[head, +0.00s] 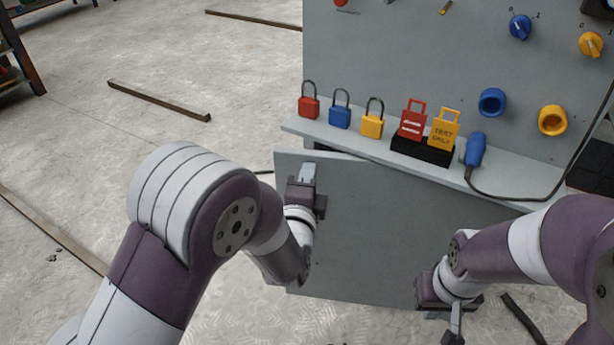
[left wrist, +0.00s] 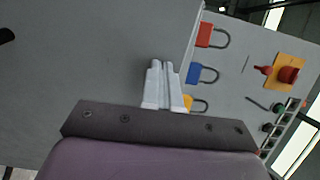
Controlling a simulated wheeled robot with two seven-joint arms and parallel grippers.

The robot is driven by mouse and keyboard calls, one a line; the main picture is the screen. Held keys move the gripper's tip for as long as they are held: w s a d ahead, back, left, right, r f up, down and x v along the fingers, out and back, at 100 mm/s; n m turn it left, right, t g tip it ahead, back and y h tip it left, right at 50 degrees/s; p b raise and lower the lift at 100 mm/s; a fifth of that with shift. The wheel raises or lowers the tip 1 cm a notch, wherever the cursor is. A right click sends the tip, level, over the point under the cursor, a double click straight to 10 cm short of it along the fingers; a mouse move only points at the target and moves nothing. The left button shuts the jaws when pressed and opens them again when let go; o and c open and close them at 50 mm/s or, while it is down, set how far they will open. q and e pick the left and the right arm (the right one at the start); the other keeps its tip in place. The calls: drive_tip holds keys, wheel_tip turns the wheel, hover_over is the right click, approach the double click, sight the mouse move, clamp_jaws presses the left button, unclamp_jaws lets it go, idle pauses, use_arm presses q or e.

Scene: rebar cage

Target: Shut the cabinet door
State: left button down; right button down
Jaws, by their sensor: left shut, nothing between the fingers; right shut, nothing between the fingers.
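The grey cabinet door (head: 375,225) hangs below the shelf of the grey cabinet (head: 400,60). It stands ajar: its left edge is out from the cabinet, with a dark gap under the shelf. My left gripper (head: 308,172) is shut and empty in front of the door's face, near its left edge; contact cannot be told. In the left wrist view its closed fingers (left wrist: 164,78) point along the grey door panel (left wrist: 100,60). My right gripper (head: 454,332) is shut and empty, low by the door's lower right part. The hinge is not clearly visible.
The shelf (head: 292,124) carries red, blue and yellow padlocks (head: 340,115), a black holder with tags (head: 422,150) and a blue plug (head: 475,150) with a cable. Steel bars (head: 160,100) lie on the floor. Open floor lies left of the cabinet.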

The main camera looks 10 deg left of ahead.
use_arm(q)
drive_tip(key=w+m+h, duration=0.1)
drive_tip(key=w, duration=0.3)
drive_tip(key=w+m+h, duration=0.1)
drive_tip(key=w, duration=0.3)
drive_tip(key=w+d+h+b, duration=0.1)
drive_tip(key=w+h, duration=0.1)
drive_tip(key=w, duration=0.2)
drive_tip(key=shift+m+g, duration=0.4)
drive_tip(key=shift+s, duration=0.1)
